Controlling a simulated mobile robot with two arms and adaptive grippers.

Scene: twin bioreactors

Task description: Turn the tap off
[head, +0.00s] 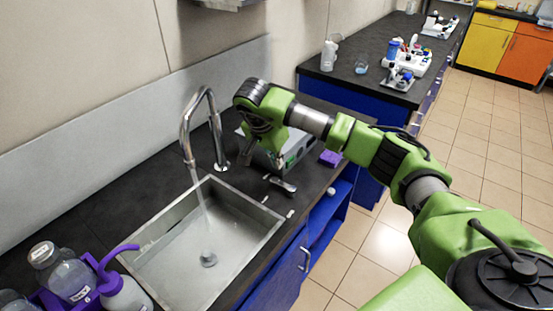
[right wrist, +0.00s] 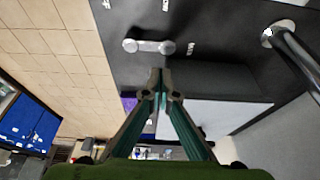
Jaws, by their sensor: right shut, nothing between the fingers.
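The tap's base (right wrist: 280,32) is at the upper right there. My right gripper (right wrist: 160,75) is shut and empty, pointing down above the counter, apart from the lever. In the head view its fingertips are largely hidden. My left gripper is not in view.
A grey box device (head: 298,147) and a purple block (head: 331,158) stand close behind my right gripper. Bottles with a purple nozzle (head: 122,290) stand at the front left. A second counter (head: 340,75) with lab items is farther back. Open tiled floor lies right.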

